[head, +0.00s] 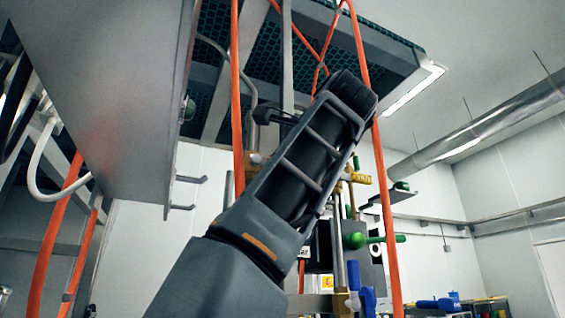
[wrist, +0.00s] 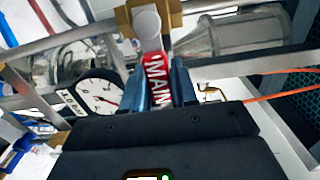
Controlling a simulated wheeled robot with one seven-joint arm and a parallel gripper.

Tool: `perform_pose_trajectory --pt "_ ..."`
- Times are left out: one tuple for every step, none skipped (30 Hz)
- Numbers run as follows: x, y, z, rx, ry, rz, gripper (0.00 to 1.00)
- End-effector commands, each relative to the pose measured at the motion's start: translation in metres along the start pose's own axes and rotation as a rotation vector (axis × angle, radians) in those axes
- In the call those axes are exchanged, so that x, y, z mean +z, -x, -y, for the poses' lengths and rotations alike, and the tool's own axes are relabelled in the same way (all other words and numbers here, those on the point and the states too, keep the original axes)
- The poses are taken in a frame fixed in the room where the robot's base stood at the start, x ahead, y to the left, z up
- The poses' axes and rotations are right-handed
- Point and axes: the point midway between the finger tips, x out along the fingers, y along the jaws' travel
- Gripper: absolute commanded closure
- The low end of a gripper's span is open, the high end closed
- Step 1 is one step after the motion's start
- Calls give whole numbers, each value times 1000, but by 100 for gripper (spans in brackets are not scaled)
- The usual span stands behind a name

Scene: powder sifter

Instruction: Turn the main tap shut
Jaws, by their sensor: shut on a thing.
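The main tap's red handle (wrist: 160,90), with "MAIN" in white letters, shows in the wrist view. My gripper (wrist: 157,76) is shut on it, with one blue-grey finger on each side. The handle runs up to a pale rounded end (wrist: 148,27) in front of a brass-coloured block (wrist: 172,10). The lower part of the handle is hidden by my gripper's body. In the head view my own arm fills the middle, and I cannot make out the red handle or my fingertips there.
A round white gauge (wrist: 98,98) sits just left of my gripper. In the head view, orange hoses (head: 237,90) hang beside my arm, a grey panel (head: 120,80) is at left, and green-handled valves (head: 372,239) are at right.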

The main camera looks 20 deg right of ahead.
Motion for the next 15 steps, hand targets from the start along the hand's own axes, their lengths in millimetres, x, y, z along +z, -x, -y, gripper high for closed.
perform_pose_trajectory --pt "-2 0 -2 2 -5 -5 100" --pt "-2 0 -2 2 -6 -5 100" --pt "-2 0 -2 2 -6 -5 100" --pt "-2 0 -2 3 -6 -5 100" --pt "-2 0 -2 3 -6 -5 100" --pt "-2 0 -2 3 -6 -5 100" --pt "-3 0 -2 3 -6 -5 100" --pt "-3 0 -2 3 -6 -5 100" --pt "-3 0 -2 3 -6 -5 100" --pt "-3 0 -2 3 -6 -5 100" --pt "-3 0 -2 3 -6 -5 70" --pt "-2 0 -2 3 -5 -5 67" --pt "-2 0 -2 3 -5 -5 64" --pt "-2 0 -2 3 -5 -4 61" --pt "-2 0 -2 3 -5 -4 57"
